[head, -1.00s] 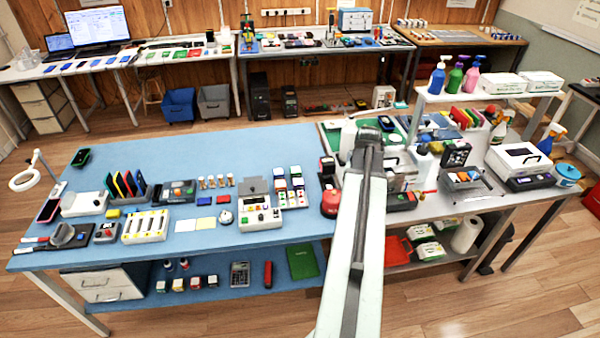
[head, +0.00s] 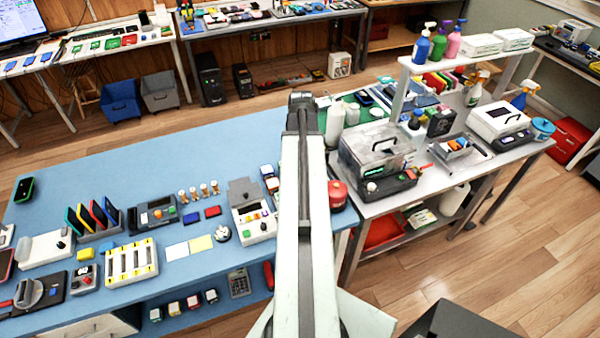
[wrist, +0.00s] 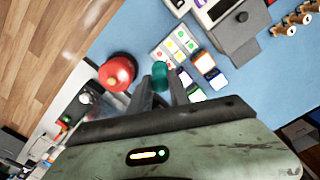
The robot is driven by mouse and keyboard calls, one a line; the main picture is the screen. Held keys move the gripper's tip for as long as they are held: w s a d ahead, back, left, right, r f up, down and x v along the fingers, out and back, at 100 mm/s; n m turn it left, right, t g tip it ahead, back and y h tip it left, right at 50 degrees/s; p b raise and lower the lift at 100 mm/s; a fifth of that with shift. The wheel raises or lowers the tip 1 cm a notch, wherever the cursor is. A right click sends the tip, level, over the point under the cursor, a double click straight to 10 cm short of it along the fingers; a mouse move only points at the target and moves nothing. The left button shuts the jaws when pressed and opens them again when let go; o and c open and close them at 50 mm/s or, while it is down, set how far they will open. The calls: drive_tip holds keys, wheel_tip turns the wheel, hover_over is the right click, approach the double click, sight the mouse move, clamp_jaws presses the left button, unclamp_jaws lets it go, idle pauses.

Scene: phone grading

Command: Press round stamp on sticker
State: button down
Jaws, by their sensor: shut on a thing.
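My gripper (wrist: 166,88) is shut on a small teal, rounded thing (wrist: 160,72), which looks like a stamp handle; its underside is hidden. In the wrist view they appear just below a pale card with green, yellow and red round stickers (wrist: 175,44). I cannot tell how high above the table they are. Small blocks with dark, orange and white faces (wrist: 204,62) stand right of the card. In the head view my arm covers part of this area and the fingers do not show.
A red round container (wrist: 117,73) stands left of the fingers; it also shows in the head view (head: 337,192). A grey-and-white device (head: 250,215) is left of my arm. A clear-covered machine (head: 375,160) stands on the right bench. The blue table (head: 130,175) has free room at the back.

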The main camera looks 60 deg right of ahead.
wheel_tip(320, 180, down, 12)
drive_tip(key=b, duration=1.2)
drive_tip(key=shift+s+f, duration=0.15)
drive_tip(key=shift+f, duration=0.1)
drive_tip(key=shift+f+b, duration=0.5)
drive_tip(key=shift+b, duration=0.05)
idle(1.1)
wheel_tip(320, 180, up, 7)
drive_tip(key=p, duration=0.7)
drive_tip(key=shift+r, duration=0.1)
